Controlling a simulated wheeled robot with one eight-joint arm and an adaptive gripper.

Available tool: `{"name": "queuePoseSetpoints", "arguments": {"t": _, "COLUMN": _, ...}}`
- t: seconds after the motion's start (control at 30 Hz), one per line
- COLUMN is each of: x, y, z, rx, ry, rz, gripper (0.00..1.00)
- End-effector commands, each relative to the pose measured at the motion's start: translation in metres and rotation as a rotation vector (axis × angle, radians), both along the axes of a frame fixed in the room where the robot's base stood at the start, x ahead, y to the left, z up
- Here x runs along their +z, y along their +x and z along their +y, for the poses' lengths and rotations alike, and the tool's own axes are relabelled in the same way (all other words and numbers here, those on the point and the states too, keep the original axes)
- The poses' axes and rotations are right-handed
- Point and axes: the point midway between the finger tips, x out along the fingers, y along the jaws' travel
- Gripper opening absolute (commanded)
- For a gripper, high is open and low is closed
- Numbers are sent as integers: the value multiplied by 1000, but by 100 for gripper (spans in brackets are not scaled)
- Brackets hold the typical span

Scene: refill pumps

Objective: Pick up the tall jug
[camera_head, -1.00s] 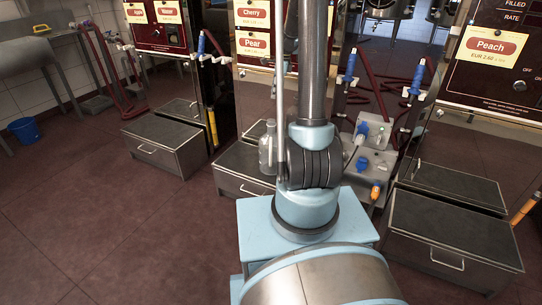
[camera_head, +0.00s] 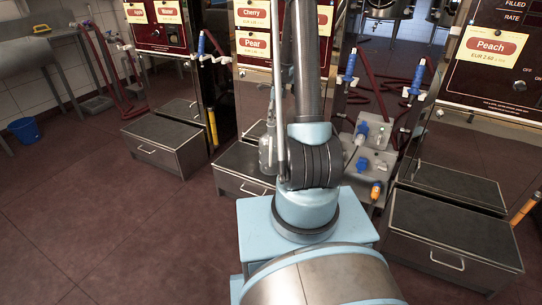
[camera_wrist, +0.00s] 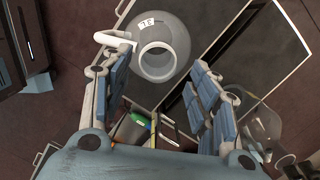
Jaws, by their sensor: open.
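A grey translucent jug (camera_wrist: 172,22) shows from above in the wrist view, with a round open mouth, a white handle on its left and a small white label. My gripper (camera_wrist: 158,75) is open, its two blue-grey padded fingers spread below the jug in the picture. The left finger overlaps the handle side; I cannot tell whether it touches. Nothing is held. In the head view a grey translucent jug (camera_head: 266,155) stands by a drawer box, partly hidden by my arm. My gripper cannot be made out clearly there.
Another clear vessel (camera_wrist: 264,124) is at the right of the wrist view. Drawer boxes (camera_head: 165,142) stand before the refill machines. A grey box with blue sockets (camera_head: 370,162) is right of my arm. Open floor (camera_head: 90,220) lies to the left.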

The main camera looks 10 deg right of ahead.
Motion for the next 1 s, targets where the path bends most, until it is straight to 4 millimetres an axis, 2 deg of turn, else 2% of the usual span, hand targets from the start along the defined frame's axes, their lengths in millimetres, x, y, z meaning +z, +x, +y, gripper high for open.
{"name": "queuePoseSetpoints", "arguments": {"t": 0.5, "x": -49, "y": -1, "z": 8, "rx": 0, "ry": 0, "rz": 0, "gripper": 55}}
{"name": "queuePoseSetpoints", "arguments": {"t": 0.8, "x": -52, "y": -1, "z": 8, "rx": 0, "ry": 0, "rz": 0, "gripper": 55}}
{"name": "queuePoseSetpoints", "arguments": {"t": 0.83, "x": -52, "y": -1, "z": 8, "rx": 0, "ry": 0, "rz": 0, "gripper": 53}}
{"name": "queuePoseSetpoints", "arguments": {"t": 0.87, "x": -52, "y": -1, "z": 8, "rx": 0, "ry": 0, "rz": 0, "gripper": 46}}
{"name": "queuePoseSetpoints", "arguments": {"t": 1.0, "x": -52, "y": -1, "z": 8, "rx": 0, "ry": 0, "rz": 0, "gripper": 14}}
